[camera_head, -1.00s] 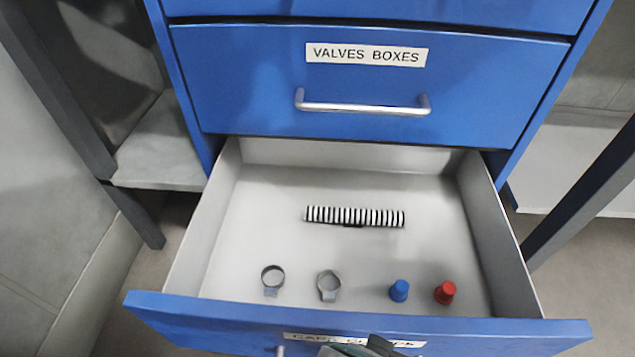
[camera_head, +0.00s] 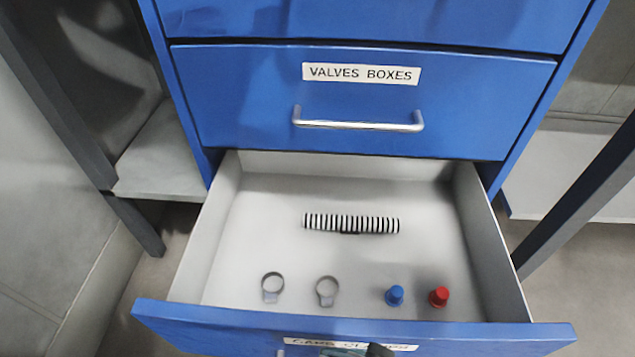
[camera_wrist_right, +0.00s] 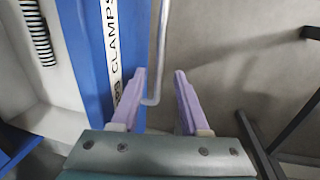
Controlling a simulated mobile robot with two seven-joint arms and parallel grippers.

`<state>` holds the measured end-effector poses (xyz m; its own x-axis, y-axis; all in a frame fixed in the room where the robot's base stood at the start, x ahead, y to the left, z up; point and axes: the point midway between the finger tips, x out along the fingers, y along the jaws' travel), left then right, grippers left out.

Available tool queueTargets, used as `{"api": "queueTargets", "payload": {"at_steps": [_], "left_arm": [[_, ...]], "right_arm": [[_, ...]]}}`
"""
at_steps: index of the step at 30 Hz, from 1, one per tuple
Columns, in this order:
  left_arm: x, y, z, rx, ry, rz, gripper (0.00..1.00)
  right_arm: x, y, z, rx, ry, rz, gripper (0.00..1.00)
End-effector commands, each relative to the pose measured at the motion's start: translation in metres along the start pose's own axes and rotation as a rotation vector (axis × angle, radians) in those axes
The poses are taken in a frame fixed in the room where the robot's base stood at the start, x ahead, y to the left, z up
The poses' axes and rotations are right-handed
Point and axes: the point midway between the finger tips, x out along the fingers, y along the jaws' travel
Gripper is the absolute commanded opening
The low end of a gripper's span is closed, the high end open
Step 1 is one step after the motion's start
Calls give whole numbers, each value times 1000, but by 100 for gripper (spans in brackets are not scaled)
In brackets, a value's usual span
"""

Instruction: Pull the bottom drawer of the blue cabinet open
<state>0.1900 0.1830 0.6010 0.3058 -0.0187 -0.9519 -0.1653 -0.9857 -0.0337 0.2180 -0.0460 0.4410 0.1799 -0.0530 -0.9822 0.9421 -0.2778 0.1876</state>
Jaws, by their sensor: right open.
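The bottom drawer (camera_head: 240,318) of the blue cabinet (camera_head: 205,95) stands well open in the head view. Its front carries a partly hidden label (camera_head: 345,345). My right gripper (camera_wrist_right: 160,85) is open in the right wrist view, with its two pale purple fingers on either side of the end of the drawer's metal handle (camera_wrist_right: 159,45). The handle lies nearer the left finger, and I cannot tell whether they touch. In the head view only the top of a dark gripper part (camera_head: 375,350) shows at the bottom edge. My left gripper is not in view.
Inside the drawer lie a striped roll (camera_head: 350,223), two grey clamps (camera_head: 272,287), a blue cap (camera_head: 394,296) and a red cap (camera_head: 439,297). The VALVES BOXES drawer (camera_head: 250,90) above is shut. Dark frame legs (camera_head: 570,205) stand at both sides.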

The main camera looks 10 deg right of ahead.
Motion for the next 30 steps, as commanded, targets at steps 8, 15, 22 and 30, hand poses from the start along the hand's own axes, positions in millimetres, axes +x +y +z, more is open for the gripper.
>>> {"api": "queueTargets", "payload": {"at_steps": [8,15,22,30], "left_arm": [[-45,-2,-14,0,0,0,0],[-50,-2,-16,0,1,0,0],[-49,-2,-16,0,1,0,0],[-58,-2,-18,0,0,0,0]], "right_arm": [[-60,1,0,0,0,0,45],[-70,0,0,0,-1,-1,45],[-69,0,0,0,-1,0,45],[-79,2,0,15,5,-4,45]]}}
